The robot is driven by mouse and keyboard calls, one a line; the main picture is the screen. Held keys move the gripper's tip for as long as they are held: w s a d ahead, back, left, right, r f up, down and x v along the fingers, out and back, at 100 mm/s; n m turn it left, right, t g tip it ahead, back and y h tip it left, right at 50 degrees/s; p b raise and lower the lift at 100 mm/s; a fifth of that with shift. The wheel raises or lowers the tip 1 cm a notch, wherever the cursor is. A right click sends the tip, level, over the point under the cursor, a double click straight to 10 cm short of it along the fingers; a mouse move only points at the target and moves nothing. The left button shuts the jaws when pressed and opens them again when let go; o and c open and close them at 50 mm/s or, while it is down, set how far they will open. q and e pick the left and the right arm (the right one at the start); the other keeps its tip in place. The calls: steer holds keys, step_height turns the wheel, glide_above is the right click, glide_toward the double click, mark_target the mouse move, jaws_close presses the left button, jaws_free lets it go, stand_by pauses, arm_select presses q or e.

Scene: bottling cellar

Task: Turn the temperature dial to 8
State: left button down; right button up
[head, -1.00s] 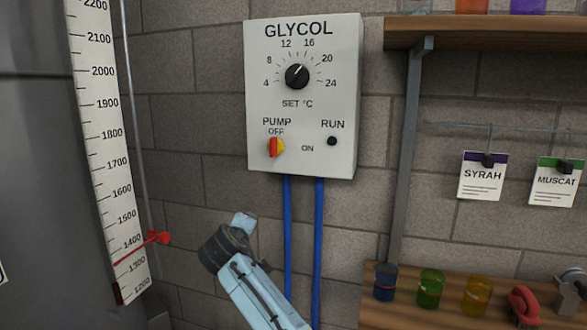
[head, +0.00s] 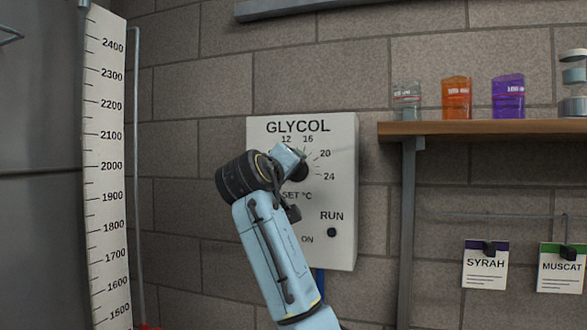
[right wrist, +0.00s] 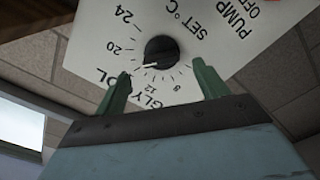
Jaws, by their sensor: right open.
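The black temperature dial (head: 299,172) is on the white GLYCOL panel (head: 343,150), partly covered by my right arm in the head view. In the right wrist view the dial (right wrist: 160,50) shows fully, and its white pointer is near the scale part between 12 and 20, away from 8. My right gripper (right wrist: 162,72) is open, with its two green fingers apart, one towards each side of the dial. I see no finger touching the dial. In the head view its blue body (head: 286,157) is just in front of the dial. My left gripper is not in view.
The RUN button (head: 332,232) is below right of the dial. A red part of the pump switch (right wrist: 280,6) shows at the wrist view's top edge. A wooden shelf (head: 480,129) with jars stands right, and a tall scale (head: 108,180) left.

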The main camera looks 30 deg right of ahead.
mark_target(300, 174)
steer(key=x, duration=0.5)
steer(key=shift+w+d+p, duration=0.1)
steer(key=shift+w+p, duration=0.05)
steer(key=shift+p, duration=0.25)
steer(key=c, duration=1)
